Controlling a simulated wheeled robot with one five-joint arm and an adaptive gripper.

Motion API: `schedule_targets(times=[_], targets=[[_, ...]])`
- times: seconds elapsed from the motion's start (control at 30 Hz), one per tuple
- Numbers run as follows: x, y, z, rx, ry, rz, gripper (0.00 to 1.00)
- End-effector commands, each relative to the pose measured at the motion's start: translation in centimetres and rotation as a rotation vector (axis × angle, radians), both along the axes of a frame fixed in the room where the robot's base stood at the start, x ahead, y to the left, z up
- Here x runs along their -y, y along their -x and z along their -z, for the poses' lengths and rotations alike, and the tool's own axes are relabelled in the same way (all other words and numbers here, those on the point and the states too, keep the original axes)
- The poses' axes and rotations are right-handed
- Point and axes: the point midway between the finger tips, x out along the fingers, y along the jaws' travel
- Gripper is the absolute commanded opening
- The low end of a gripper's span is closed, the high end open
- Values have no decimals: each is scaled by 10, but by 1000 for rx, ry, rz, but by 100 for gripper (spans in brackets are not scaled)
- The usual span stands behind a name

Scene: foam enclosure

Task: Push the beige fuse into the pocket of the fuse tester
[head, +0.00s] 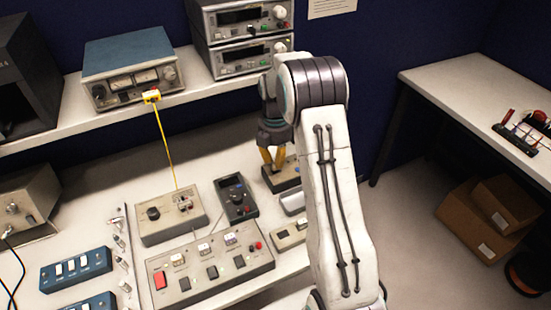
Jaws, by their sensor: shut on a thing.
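My gripper (274,166) points down at the back right part of the bench, with its yellowish fingers close together. The fingers are just above or at a small box with a dark top (287,181), which may be the fuse tester. My arm hides part of this box. The beige fuse is too small or hidden to make out between the fingers. The pocket cannot be made out, and I cannot tell whether the fingers touch the box.
A dark handheld meter (236,197) and a beige knob box (168,215) stand left of the gripper. A button panel (210,268) lies in front. Small beige box (289,234) sits near my arm. A shelf (205,88) with instruments runs behind.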

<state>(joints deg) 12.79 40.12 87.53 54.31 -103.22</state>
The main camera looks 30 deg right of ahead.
Motion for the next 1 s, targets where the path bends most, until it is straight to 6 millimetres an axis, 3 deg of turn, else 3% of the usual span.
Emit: schedule_targets(times=[1.0], targets=[[0,0,24,-2,0,0,0]])
